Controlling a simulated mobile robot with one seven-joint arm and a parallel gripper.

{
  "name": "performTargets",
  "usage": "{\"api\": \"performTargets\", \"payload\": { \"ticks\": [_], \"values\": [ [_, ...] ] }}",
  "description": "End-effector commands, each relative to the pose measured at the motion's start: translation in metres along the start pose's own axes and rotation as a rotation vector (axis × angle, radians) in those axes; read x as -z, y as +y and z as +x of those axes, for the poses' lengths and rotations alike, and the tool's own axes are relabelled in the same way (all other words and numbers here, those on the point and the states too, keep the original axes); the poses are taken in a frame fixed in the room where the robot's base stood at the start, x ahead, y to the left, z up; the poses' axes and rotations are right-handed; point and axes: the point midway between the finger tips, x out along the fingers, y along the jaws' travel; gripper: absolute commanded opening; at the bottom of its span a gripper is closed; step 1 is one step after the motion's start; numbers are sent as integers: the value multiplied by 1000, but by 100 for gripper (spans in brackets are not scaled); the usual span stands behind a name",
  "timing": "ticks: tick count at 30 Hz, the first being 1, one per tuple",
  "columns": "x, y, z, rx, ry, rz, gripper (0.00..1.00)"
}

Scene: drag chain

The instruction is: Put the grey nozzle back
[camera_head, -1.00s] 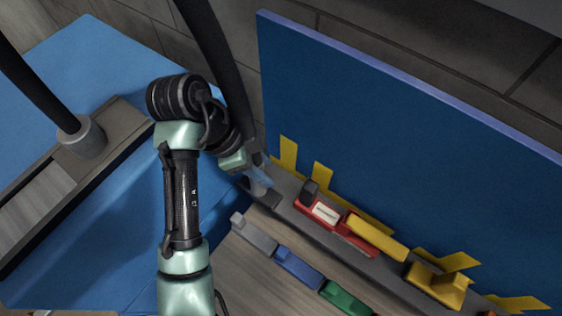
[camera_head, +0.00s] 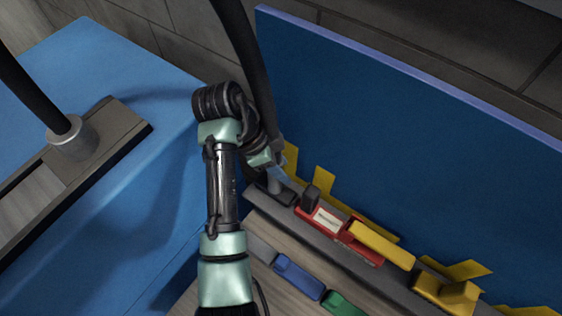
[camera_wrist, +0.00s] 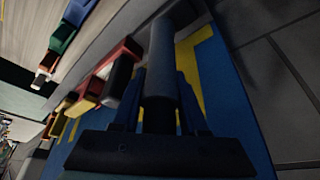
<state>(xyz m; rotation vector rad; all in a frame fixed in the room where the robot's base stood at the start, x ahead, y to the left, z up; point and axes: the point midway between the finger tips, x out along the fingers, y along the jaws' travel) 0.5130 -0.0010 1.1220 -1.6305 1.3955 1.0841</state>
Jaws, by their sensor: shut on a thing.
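The grey nozzle (camera_head: 274,187), a short upright tube on a dark flat foot, is at the left end of the long grey shelf strip, beside the red tool. I cannot tell whether its foot rests on the strip. My gripper (camera_head: 272,165) is shut on its tube from above. A black hose (camera_head: 246,55) runs up from there. In the wrist view the grey tube (camera_wrist: 160,80) stands between the two blue fingers of my gripper (camera_wrist: 162,110), and the tube's far end reaches toward the strip.
A red tool (camera_head: 323,219) with a dark knob and a yellow tool (camera_head: 446,292) stand along the strip. Blue (camera_head: 298,278) and green (camera_head: 344,304) blocks lie in front. A blue board (camera_head: 400,150) with yellow marks rises behind. A second hose socket (camera_head: 72,140) is at left.

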Motion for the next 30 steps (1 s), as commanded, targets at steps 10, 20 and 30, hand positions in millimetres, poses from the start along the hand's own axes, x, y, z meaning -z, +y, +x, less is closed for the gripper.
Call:
{"api": "performTargets", "payload": {
  "ticks": [10,20,30],
  "values": [
    [-1,0,4,0,0,-1,0],
    [-2,0,5,-1,0,-1,55],
    [-2,-2,-22,7,-1,0,55]
  ]
}}
